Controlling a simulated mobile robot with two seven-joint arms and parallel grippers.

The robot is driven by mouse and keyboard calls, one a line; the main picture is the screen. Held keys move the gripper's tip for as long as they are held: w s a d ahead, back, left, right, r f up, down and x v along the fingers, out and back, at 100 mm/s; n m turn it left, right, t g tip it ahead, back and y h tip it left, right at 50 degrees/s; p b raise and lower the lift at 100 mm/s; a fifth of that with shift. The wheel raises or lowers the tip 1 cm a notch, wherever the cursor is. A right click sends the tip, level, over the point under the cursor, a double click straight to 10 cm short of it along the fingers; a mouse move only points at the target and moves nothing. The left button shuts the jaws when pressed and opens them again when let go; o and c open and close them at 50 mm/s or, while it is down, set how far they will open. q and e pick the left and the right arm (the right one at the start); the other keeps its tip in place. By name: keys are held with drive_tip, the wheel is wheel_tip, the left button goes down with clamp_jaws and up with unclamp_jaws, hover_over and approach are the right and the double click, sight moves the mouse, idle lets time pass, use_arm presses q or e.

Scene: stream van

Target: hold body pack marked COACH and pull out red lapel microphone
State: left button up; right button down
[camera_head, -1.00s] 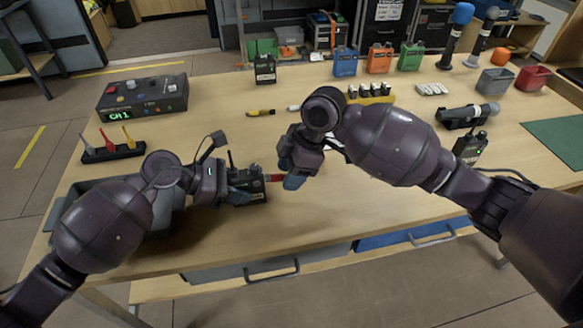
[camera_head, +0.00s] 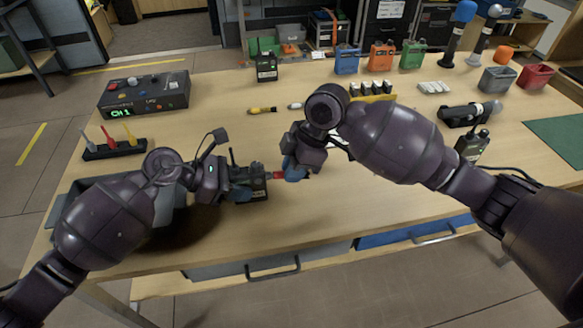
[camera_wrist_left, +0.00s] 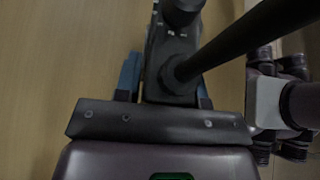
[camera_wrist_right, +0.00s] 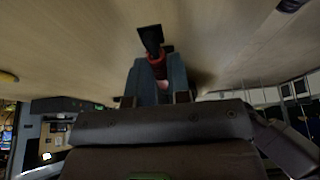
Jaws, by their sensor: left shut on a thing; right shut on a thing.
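A dark body pack (camera_head: 258,184) is at the left front of the table, with its marking too small to read. My left gripper (camera_head: 240,190) is shut on it from the left; the dark pack also shows between the blue fingers in the left wrist view (camera_wrist_left: 170,50). The red lapel microphone (camera_head: 279,175) is at the pack's right side. My right gripper (camera_head: 290,171) is shut on it; its red body also shows between the fingers in the right wrist view (camera_wrist_right: 157,68), with a black part beyond. I cannot tell whether the red piece still touches the pack.
A grey tray (camera_head: 178,215) lies under my left arm. A rack of coloured plugs (camera_head: 113,150) and a control box (camera_head: 145,93) stand at the left. Another dark pack (camera_head: 266,67) and coloured packs (camera_head: 381,57) stand at the back. The table's front middle is clear.

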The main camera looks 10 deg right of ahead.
use_arm(q)
drive_tip(key=shift+s+f, duration=0.1)
drive_tip(key=shift+f, duration=0.1)
use_arm(e)
drive_tip(key=shift+d, duration=1.15)
drive_tip(key=shift+d, duration=1.35)
use_arm(q)
drive_tip(key=o, duration=1.1)
drive_tip(key=shift+r, duration=0.15)
drive_tip(key=v, duration=1.2)
